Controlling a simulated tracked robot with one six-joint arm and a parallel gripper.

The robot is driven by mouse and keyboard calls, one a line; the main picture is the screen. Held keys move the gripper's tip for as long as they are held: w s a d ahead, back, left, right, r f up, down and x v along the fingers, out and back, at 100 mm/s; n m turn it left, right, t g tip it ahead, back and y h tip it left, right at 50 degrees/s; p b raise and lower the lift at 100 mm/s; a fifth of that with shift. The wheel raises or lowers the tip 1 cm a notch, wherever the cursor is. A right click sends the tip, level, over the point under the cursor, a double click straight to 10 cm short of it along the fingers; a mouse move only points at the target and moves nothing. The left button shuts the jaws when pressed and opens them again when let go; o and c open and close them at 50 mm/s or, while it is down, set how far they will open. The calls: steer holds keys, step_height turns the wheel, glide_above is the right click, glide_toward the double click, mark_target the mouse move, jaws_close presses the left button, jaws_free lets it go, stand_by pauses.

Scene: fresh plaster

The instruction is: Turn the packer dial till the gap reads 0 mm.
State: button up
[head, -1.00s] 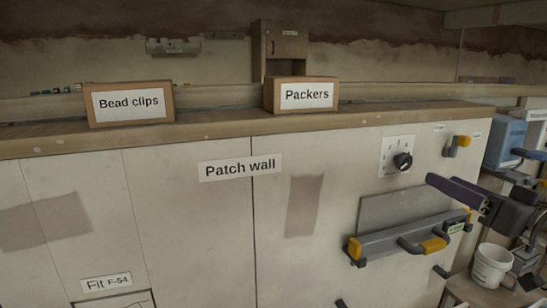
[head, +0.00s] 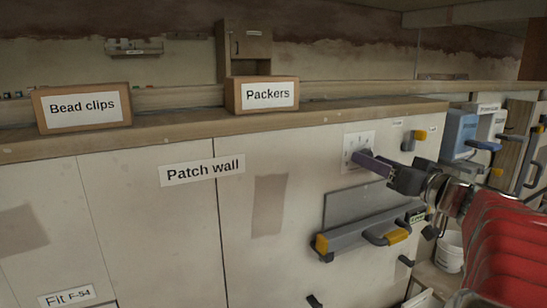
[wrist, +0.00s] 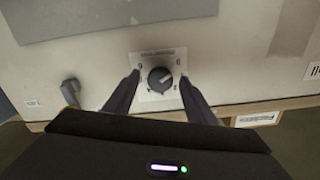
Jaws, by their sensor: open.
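The packer dial is a round black knob (wrist: 160,80) with a pale pointer line, on a white plate with marks around it (wrist: 143,96). In the head view the plate (head: 352,140) shows on the patch wall, its knob hidden by my gripper (head: 358,158). In the wrist view my gripper (wrist: 159,79) is open, with one dark finger on each side of the knob. I cannot tell whether either finger touches it. A small green readout (head: 416,216) sits at the right end of a grey rail; its figure is too small to read.
The grey rail (head: 350,236) with yellow grips stands out from the wall below the dial. A dark hook with a yellow end (head: 414,137) is right of the dial. The bead clips box (head: 82,107) and packers box (head: 262,94) stand on the ledge above.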

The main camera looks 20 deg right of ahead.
steer(key=shift+c, duration=0.4)
steer(key=c, duration=0.9)
steer(key=shift+w+a, duration=0.1)
steer(key=shift+a, duration=0.15)
steer(key=shift+c, duration=0.3)
steer(key=shift+d, duration=0.15)
